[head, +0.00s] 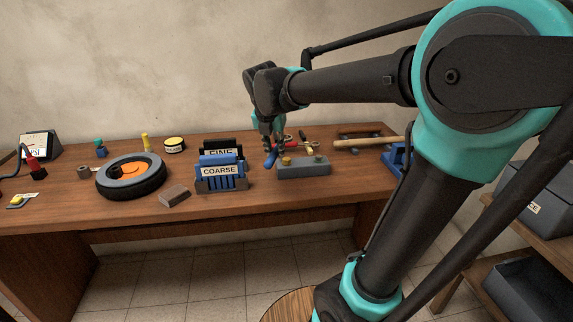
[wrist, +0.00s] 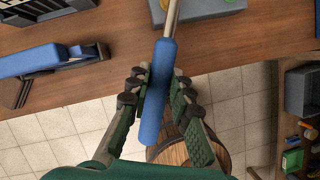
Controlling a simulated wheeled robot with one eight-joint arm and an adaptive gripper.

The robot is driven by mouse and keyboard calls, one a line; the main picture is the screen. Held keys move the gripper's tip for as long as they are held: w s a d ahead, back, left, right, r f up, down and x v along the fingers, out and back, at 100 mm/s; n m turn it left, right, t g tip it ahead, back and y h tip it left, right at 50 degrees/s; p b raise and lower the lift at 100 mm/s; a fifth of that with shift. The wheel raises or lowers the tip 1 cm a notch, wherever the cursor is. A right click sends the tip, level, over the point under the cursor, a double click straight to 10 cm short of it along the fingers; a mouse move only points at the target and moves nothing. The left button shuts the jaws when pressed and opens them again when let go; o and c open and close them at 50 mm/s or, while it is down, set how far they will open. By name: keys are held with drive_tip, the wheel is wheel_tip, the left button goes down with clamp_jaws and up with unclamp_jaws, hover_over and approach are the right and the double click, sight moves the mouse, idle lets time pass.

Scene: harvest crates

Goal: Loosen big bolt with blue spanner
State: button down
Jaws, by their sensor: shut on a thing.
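My gripper (wrist: 156,92) is shut on the blue handle of the spanner (wrist: 155,95). The handle lies between the two green fingers, and the metal shank runs up out of the top of the wrist view. In the head view my gripper (head: 271,148) is over the bench beside a grey block (head: 305,169), with the blue handle (head: 270,161) showing below it. A brass-coloured bolt head (head: 287,160) is on the block's left part. The block also shows at the top of the wrist view (wrist: 200,10). The spanner's head is out of the wrist view, so its contact with the bolt cannot be told.
Left of the block stands a rack labelled COARSE (head: 221,186), with a FINE one behind it. A tyre (head: 151,182) and a brown block (head: 173,197) are further left.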

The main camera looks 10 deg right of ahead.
sight(272, 155)
drive_tip(key=shift+s+a+r, duration=0.3)
drive_tip(key=shift+s+r, duration=0.15)
drive_tip(key=shift+s, duration=0.2)
drive_tip(key=shift+s+a+r, duration=0.25)
drive_tip(key=shift+s+r, duration=0.15)
drive_tip(key=shift+s, duration=0.2)
drive_tip(key=shift+s+a+r, duration=0.3)
drive_tip(key=shift+s+r, duration=0.15)
drive_tip(key=shift+s, duration=0.2)
drive_tip(key=shift+w, duration=0.1)
